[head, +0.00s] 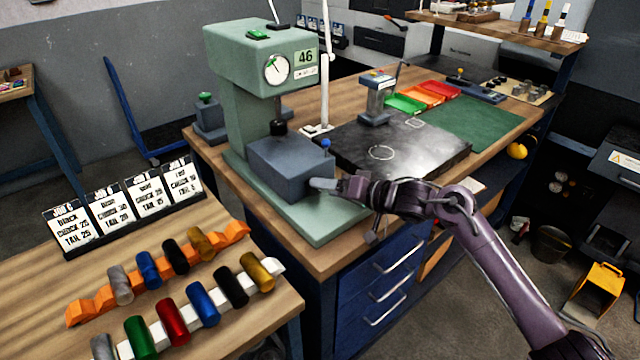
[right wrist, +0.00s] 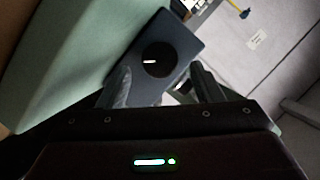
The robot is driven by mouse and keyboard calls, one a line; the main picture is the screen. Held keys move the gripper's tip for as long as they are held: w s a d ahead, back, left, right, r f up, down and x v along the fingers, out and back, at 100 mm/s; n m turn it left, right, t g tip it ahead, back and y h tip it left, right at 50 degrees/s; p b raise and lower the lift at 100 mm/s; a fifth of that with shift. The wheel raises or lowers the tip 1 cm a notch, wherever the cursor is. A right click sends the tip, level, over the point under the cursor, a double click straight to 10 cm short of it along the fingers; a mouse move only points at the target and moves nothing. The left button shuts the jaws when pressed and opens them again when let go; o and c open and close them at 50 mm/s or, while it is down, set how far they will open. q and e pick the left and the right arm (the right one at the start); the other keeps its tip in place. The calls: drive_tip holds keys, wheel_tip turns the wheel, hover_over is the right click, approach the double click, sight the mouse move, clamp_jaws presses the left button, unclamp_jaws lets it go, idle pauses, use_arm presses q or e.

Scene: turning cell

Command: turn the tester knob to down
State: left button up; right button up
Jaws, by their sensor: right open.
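The tester (head: 235,100) is a pale green machine with a round dial and a "46" label, standing on the bench. A grey-blue block (head: 280,160) sits on its base. In the right wrist view, the black round tester knob (right wrist: 158,68) is on the block's dark face, with a short white mark lying roughly sideways in that picture. My right gripper (head: 318,185) is at the block's right side; in the wrist view its open fingers (right wrist: 160,82) stand either side of the knob's near edge. I cannot tell whether they touch it. In the head view the knob is hidden. My left gripper is out of view.
A dark plate (head: 440,150) with a small stand (head: 376,100) lies right of the tester. Blue drawers (head: 385,275) are below my right arm. A front-left table holds coloured cylinders on orange and white racks (head: 240,232) and job cards (head: 115,205).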

drive_tip(key=shift+x, duration=1.2)
drive_tip(key=shift+w+a, duration=0.15)
drive_tip(key=shift+a, duration=0.15)
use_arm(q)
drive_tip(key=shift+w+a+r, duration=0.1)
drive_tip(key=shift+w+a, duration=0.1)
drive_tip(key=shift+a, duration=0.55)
use_arm(e)
drive_tip(key=shift+d, duration=0.1)
drive_tip(key=c, duration=0.9)
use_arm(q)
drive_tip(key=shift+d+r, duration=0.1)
use_arm(e)
drive_tip(key=shift+c, duration=0.2)
